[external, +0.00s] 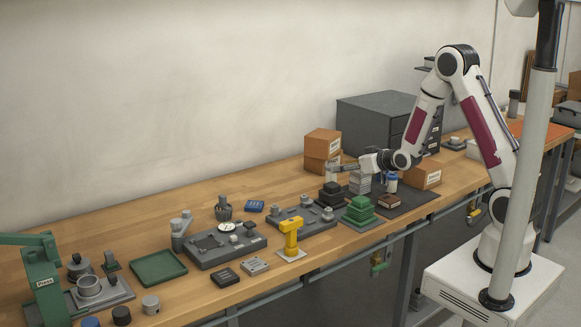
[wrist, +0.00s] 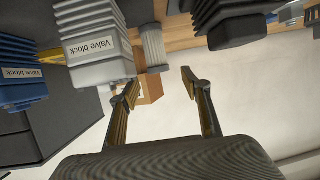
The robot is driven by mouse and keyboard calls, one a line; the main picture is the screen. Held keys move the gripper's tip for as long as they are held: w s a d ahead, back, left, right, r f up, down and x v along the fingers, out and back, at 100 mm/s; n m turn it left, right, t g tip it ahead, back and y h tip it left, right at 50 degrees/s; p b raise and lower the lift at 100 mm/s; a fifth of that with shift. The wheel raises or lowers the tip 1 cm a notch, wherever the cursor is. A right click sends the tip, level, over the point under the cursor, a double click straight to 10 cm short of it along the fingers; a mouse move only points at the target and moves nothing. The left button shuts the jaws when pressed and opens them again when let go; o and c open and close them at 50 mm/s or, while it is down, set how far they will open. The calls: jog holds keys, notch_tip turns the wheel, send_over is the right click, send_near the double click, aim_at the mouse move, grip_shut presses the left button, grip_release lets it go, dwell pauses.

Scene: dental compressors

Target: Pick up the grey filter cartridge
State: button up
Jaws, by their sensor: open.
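The grey filter cartridge looks like a pale ribbed cylinder (wrist: 152,46) at the top middle of the wrist view, just beyond my fingertips. In the external view, a pale cylinder (external: 331,173) in front of the cardboard boxes appears to be the same thing. My gripper (wrist: 158,84) is open, with nothing between its fingers. It also shows in the external view (external: 346,167), low over the bench and pointing left. The cartridge lines up with the gap between the fingers, but I cannot tell the exact distance.
A grey valve block (wrist: 95,45) stands close beside the left finger in the wrist view, with a blue one (wrist: 18,75) farther left. A black ribbed block (wrist: 235,20) is at the upper right. Cardboard boxes (external: 322,145) and a grey drawer cabinet (external: 375,122) stand behind.

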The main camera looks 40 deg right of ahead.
aim_at(331, 177)
jog(key=shift+w+f, duration=0.15)
jog(key=shift+w, duration=0.25)
jog(key=shift+w, duration=0.1)
jog(key=shift+x, duration=2.5)
jog(key=shift+d, duration=0.15)
jog(key=c, duration=1.3)
